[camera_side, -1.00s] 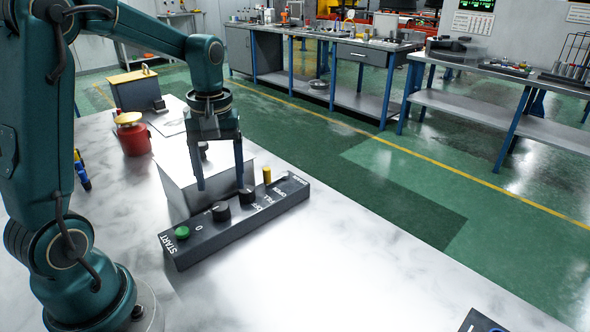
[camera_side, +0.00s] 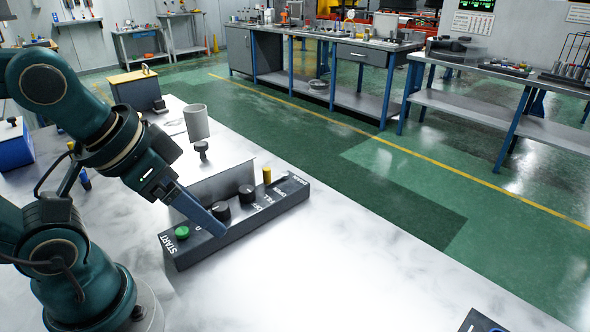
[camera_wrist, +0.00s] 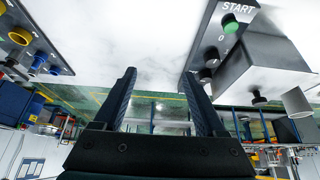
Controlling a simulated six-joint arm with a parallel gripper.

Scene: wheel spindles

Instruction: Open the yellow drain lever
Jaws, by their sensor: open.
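A yellow upright peg-like lever (camera_side: 267,176) stands at the far right end of the dark control panel (camera_side: 240,226) in the side view. The wrist view shows a second dark panel at upper left with a yellow part (camera_wrist: 20,36) and blue parts; I cannot tell which yellow part is the drain lever. My gripper (camera_side: 215,226) is tilted down over the panel's left half, near the black knobs and apart from the yellow peg. In the wrist view my gripper (camera_wrist: 160,76) is open, with nothing between its fingers.
The panel carries a green START button (camera_side: 182,232) and black knobs (camera_side: 221,211). A grey metal box (camera_side: 225,181) stands behind it, with a grey cylinder (camera_side: 196,121) beyond. A blue box (camera_side: 14,148) is at left.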

